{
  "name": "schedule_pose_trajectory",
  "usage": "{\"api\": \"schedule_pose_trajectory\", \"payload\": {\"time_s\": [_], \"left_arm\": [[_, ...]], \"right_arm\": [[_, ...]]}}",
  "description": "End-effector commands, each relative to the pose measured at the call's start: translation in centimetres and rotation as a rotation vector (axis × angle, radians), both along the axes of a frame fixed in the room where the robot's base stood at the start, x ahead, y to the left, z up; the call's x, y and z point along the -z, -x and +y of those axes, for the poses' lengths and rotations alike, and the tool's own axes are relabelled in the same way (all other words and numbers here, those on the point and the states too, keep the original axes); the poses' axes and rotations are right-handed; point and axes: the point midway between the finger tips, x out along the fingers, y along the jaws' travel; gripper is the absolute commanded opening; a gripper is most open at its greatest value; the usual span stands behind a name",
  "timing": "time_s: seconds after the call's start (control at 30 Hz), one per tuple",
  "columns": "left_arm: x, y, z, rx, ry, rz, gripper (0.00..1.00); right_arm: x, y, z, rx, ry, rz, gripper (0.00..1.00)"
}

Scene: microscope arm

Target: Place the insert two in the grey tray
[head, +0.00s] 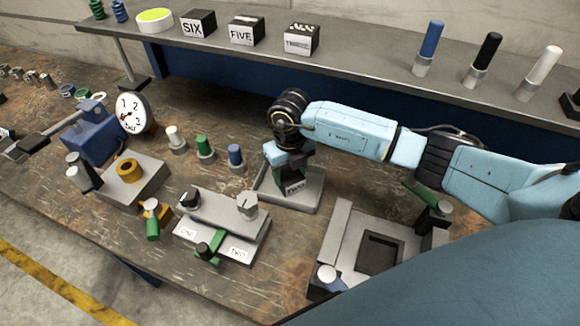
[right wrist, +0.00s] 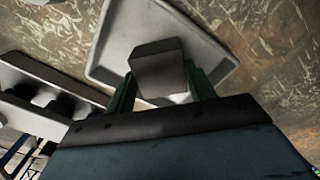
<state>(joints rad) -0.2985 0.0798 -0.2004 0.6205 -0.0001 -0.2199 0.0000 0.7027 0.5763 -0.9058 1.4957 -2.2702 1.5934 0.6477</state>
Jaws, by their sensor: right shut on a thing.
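Insert two (head: 291,185) is a dark block with a white "TWO" label on its front. It is at the grey tray (head: 309,203) in the middle of the bench, within the tray's outline. My right gripper (head: 287,168) comes down from above and is shut on the block. In the right wrist view the block (right wrist: 158,68) sits between the two green fingers, with the tray (right wrist: 108,58) around and behind it. I cannot tell whether the block touches the tray floor. My left gripper is not clearly in view.
A fixture labelled ONE and TWO (head: 222,222) stands left of the tray. A grey fixture with a square recess (head: 379,252) is at front right. Small coloured knobs (head: 205,149) stand left of the tray. A shelf behind holds blocks SIX (head: 197,25), FIVE (head: 245,32) and THREE (head: 300,40).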

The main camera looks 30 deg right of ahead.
Motion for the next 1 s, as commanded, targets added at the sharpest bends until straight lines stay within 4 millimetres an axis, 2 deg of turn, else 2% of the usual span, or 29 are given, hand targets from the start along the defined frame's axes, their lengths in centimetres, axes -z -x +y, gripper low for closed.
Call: {"api": "schedule_pose_trajectory", "payload": {"time_s": [0.17, 0.2, 0.33, 0.63, 0.73, 0.87, 1.0], "left_arm": [[0.3, 0.2, 0.0, 0.0, -0.001, 0.003, 0.44], [0.2, 0.2, 0.0, 0.0, -0.001, 0.003, 0.44], [0.2, 0.2, 0.0, 0.0, -0.001, 0.003, 0.44], [0.1, 0.2, 0.0, 0.0, -0.001, 0.004, 0.44], [-0.1, 0.2, 0.0, 0.0, -0.001, 0.004, 0.44], [0.0, 0.2, 0.0, -0.001, -0.001, 0.004, 0.44], [0.2, 0.2, 0.0, -0.001, -0.001, 0.003, 0.44]], "right_arm": [[0.0, -0.2, 0.0, 0.001, -0.002, -0.005, 0.0], [0.3, 0.0, 0.0, 0.001, 0.001, 0.001, 0.57], [0.2, 0.0, 0.0, 0.001, 0.001, 0.001, 0.74], [0.2, 0.0, 0.0, 0.001, 0.001, 0.001, 0.76], [-0.4, -0.1, 0.0, 0.001, 0.0, -0.001, 0.76], [-2.4, -0.1, -0.1, 0.001, 0.001, -0.004, 0.76], [-5.5, -0.1, -0.1, 0.0, 0.001, -0.006, 0.76]]}}
